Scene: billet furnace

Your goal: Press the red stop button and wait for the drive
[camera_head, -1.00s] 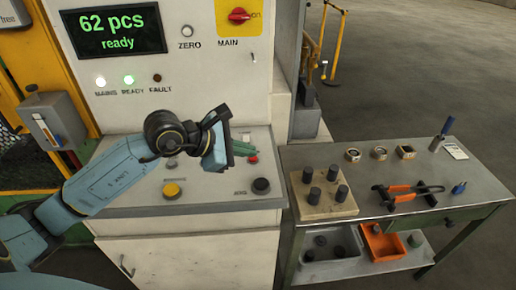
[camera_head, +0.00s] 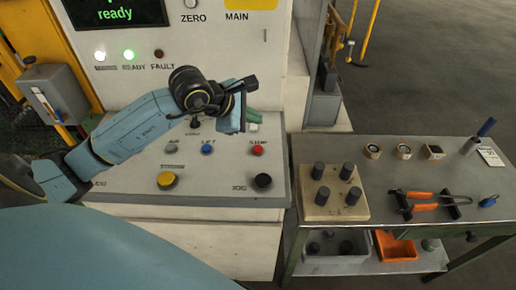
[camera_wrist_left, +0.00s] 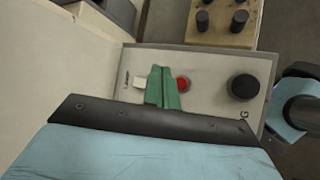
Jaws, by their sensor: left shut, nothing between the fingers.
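The red button (camera_head: 257,150) is on the sloped panel, between the blue button and the right edge. Its label is too blurred to read surely. My left gripper (camera_head: 251,116) has green fingers, shut and empty, above and behind the red button in the head view. In the left wrist view, the shut fingers (camera_wrist_left: 163,86) appear just left of the red button (camera_wrist_left: 183,84); contact cannot be told. The display (camera_head: 115,12) reads "ready", its top line cut off. The drive is not identifiable. My right gripper is not in view.
The panel also carries a yellow button (camera_head: 166,180), a blue button (camera_head: 206,149) and a black knob (camera_head: 263,181). A side table (camera_head: 390,235) at right holds a block with dark pegs (camera_head: 332,199) and orange-handled tongs (camera_head: 423,206). Open floor lies beyond.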

